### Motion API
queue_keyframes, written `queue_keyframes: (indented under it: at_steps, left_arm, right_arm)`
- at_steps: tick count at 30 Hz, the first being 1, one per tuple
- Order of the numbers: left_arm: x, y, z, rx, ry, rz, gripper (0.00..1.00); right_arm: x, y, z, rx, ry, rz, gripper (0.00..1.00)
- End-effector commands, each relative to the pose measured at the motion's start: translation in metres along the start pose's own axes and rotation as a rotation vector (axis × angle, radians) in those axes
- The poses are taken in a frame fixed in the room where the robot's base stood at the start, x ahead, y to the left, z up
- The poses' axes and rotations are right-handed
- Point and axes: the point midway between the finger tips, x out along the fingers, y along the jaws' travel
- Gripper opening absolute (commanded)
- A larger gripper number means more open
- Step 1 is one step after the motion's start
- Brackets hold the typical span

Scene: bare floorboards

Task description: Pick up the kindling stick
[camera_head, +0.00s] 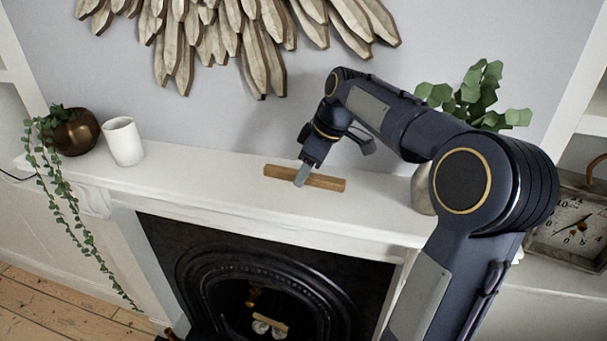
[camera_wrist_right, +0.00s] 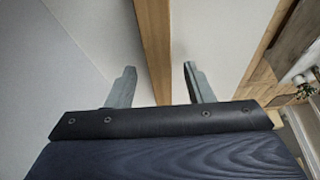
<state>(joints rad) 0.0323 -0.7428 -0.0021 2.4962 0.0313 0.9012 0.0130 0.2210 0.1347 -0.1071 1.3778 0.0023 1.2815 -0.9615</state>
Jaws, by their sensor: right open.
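The kindling stick (camera_head: 325,182), a light brown square-edged piece of wood, lies along the white mantel shelf. My right gripper (camera_head: 302,174) points down at the middle of the stick, with one finger visible in front of it. In the right wrist view the stick (camera_wrist_right: 153,45) runs between the two spread fingers of the right gripper (camera_wrist_right: 160,85), with a gap on each side. The gripper is open, and the stick rests on the shelf. My left gripper is not in view.
A plant vase (camera_head: 421,190) stands at right, partly behind my arm. The fireplace (camera_head: 270,275) is below; a clock (camera_head: 572,232) is far right.

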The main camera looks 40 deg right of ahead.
Motion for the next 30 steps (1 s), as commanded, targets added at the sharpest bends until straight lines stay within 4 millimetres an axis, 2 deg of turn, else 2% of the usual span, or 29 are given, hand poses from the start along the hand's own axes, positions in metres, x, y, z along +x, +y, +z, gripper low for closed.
queue_keyframes:
  at_steps: [8,18,30]
  left_arm:
    - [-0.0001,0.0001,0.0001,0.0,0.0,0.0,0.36]
    - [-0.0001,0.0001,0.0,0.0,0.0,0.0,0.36]
    - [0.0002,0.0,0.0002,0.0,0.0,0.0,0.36]
  right_arm:
    - [0.0031,0.0,0.0001,0.0,0.001,0.001,0.46]
    - [0.0028,-0.0002,-0.0001,0.0,0.001,0.001,0.01]
    - [-0.003,0.0002,-0.0031,-0.002,0.003,0.002,0.0]
